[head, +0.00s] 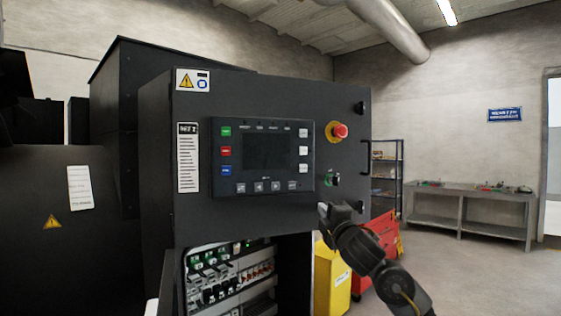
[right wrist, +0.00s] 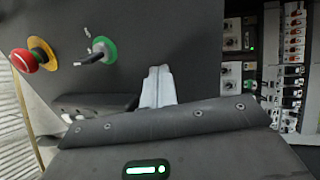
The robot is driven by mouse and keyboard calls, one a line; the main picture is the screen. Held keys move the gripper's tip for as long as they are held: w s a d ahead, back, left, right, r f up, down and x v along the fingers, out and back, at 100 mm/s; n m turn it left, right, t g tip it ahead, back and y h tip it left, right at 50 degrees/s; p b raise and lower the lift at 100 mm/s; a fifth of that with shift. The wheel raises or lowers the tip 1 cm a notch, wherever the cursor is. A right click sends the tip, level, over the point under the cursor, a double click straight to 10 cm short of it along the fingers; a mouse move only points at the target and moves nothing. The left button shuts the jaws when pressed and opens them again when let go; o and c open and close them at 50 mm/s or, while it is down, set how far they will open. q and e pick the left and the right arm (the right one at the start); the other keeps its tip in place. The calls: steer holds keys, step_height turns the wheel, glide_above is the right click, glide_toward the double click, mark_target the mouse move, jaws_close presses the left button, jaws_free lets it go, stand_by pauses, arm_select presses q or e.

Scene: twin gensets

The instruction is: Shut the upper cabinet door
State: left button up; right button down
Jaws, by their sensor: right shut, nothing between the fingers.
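The upper cabinet door (head: 195,220) is a dark panel with a screen and buttons, a red emergency stop (head: 340,131) and a key switch (head: 332,178). It reaches right past the open lower compartment (head: 230,275); I cannot tell how far ajar it stands. My right gripper (head: 324,209) is shut and empty at the door's lower right corner, below the key switch. In the right wrist view the shut fingers (right wrist: 157,88) show before the dark door (right wrist: 190,40), beside the key switch; contact is unclear. My left gripper is not in view.
The lower compartment holds breakers and wiring, also seen in the right wrist view (right wrist: 290,60). A yellow bin (head: 330,280) and a red cabinet (head: 383,235) stand behind my right arm. A grey workbench (head: 470,200) is at the far wall. The floor at right is clear.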

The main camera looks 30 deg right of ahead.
mark_target(315, 211)
steer(key=shift+w+f+b, duration=0.1)
steer(key=shift+w+b, duration=0.4)
steer(key=shift+w, duration=3.75)
steer(key=shift+w+p, duration=0.95)
steer(key=shift+w, duration=2.6)
steer(key=s, duration=0.2)
steer(key=s+a+b, duration=0.1)
steer(key=s, duration=0.2)
steer(key=s+a, duration=0.1)
steer(key=s, duration=0.1)
steer(key=shift+s+b, duration=0.35)
steer(key=shift+s, duration=0.05)
